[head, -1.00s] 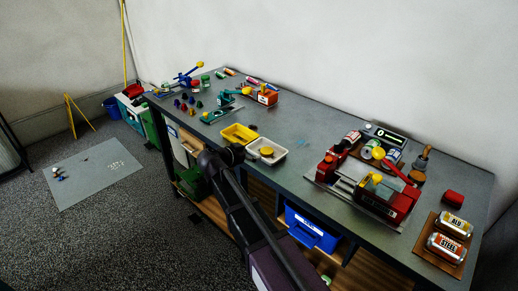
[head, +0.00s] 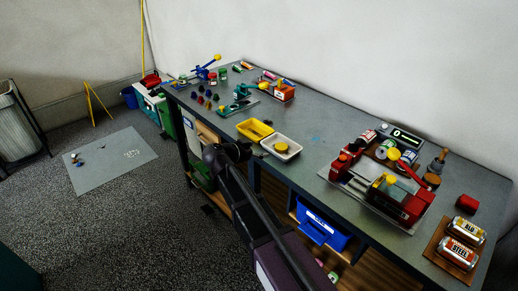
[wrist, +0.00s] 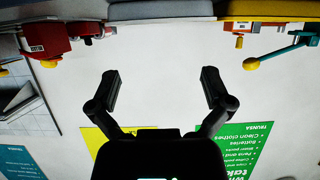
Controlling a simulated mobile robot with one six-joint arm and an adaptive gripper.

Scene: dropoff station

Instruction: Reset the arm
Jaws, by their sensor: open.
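My arm reaches up from the bottom middle of the head view, and its dark end lies in front of the workbench (head: 330,128) edge. My gripper (wrist: 160,86) shows in the wrist view with its two black fingers spread apart and nothing between them. Behind the fingers is a pale surface with a yellow sheet (wrist: 103,148) and a green printed sheet (wrist: 240,150). My gripper's fingers cannot be made out in the head view.
A yellow tray (head: 244,131) and a white tray (head: 293,152) stand near the bench's front edge by my arm. A red machine (head: 412,208) and labelled cans (head: 459,253) stand right. A blue bin (head: 318,235) is below. Floor at left is mostly clear around a grey mat (head: 105,175).

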